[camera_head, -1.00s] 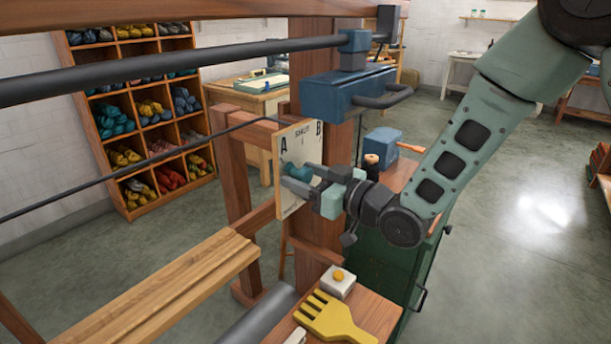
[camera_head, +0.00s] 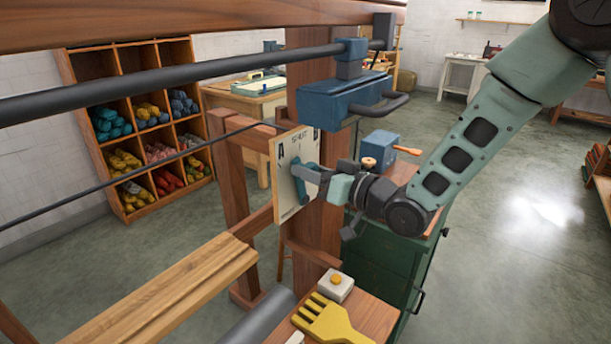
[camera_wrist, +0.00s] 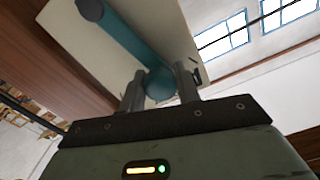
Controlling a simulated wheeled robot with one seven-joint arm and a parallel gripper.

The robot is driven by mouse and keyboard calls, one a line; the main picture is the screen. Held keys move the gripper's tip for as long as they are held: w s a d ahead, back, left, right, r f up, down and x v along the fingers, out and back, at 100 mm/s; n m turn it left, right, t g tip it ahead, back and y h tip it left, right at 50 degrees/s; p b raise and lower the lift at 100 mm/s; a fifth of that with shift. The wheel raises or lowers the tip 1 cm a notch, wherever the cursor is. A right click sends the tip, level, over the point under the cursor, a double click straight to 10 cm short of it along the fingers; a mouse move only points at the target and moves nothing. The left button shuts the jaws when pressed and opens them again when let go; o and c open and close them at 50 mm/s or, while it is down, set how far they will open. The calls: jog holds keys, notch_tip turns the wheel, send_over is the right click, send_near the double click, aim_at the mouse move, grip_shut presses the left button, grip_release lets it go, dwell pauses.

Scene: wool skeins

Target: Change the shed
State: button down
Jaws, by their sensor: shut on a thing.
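A pale upright plate (camera_head: 285,203) with black lettering, an A at its left and a B at its right, is fixed to the wooden loom post (camera_head: 325,225). A teal lever (camera_head: 299,188) stands against its face; it also shows in the wrist view (camera_wrist: 130,42), running from a dark round pivot to a ball end. My gripper (camera_head: 312,177) is at the plate, and in the wrist view its two fingers (camera_wrist: 160,88) are shut on the ball end. The fingers hide part of the lever in the head view, so I cannot tell exactly which mark it points to.
A blue box with a handle (camera_head: 345,98) hangs just above the plate. A long dark bar (camera_head: 200,72) crosses the upper left. A yellow comb (camera_head: 330,322) and a small block with an orange button (camera_head: 335,283) lie below. A green cabinet (camera_head: 385,260) stands behind my arm.

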jog(key=w+m, duration=0.1)
jog(key=w+d+m+p, duration=0.1)
jog(key=m, duration=0.1)
jog(key=w+d+m, duration=0.1)
jog(key=shift+w+d+r+m+p, duration=0.1)
jog(key=shift+d+r+m+p, duration=0.05)
jog(key=shift+d+m+p, duration=0.15)
jog(key=w+m, duration=0.1)
jog(key=d+m+p, duration=0.1)
jog(key=shift+w+d+f+m, duration=0.1)
jog(key=shift+w+f+m, duration=0.25)
jog(key=shift+m, duration=0.05)
jog(key=shift+w+d+f+m, duration=0.25)
jog(key=shift+w+f+m, duration=0.05)
jog(key=shift+m, duration=0.2)
jog(key=c, duration=1)
grip_release()
